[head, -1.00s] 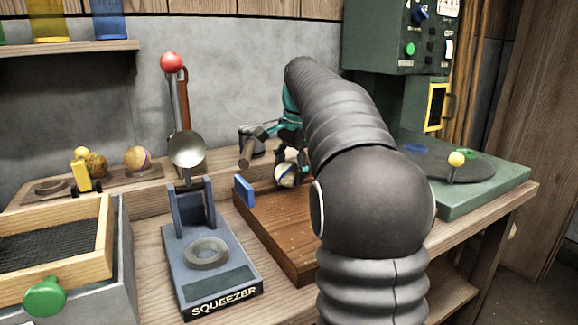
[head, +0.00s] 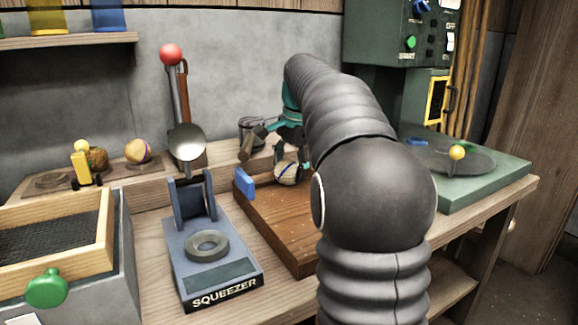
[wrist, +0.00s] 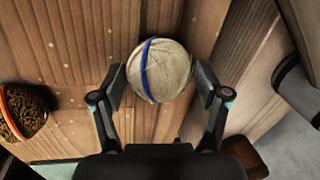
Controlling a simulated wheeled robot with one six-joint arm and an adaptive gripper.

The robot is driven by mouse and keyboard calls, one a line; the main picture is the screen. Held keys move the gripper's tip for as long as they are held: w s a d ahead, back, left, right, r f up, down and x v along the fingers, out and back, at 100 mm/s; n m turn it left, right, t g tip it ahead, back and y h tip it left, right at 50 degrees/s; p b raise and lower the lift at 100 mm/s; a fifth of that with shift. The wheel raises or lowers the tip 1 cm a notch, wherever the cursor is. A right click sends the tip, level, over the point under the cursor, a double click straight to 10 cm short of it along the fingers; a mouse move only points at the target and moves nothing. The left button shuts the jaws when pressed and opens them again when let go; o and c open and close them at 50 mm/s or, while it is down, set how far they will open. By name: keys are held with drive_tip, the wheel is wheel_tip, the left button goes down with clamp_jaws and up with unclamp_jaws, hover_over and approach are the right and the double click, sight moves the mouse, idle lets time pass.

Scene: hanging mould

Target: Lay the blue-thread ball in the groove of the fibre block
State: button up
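The blue-thread ball (head: 286,173) is pale and wound, with a blue band round it. In the wrist view the ball (wrist: 162,72) sits between the two finger pads of my gripper (wrist: 161,85), which appear to press on it from both sides. In the head view my gripper (head: 288,160) holds the ball over the far part of the brown wooden board (head: 275,225); the gap below it is hard to judge. I cannot identify the fibre block or its groove in either view; my arm hides part of the bench.
A blue upright piece (head: 244,183) stands at the board's left edge. The grey squeezer (head: 220,270) with its red-knobbed lever is to the left. A brown fibrous ball with an orange band (wrist: 20,110) lies left in the wrist view. A green turntable (head: 485,180) is at right.

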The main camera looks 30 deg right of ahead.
drive_tip(key=shift+o, duration=0.6)
wheel_tip(320, 180, up, 12)
drive_tip(key=s, duration=0.2)
drive_tip(key=shift+s+d+f, duration=0.15)
drive_tip(key=shift+d, duration=0.1)
idle(0.8)
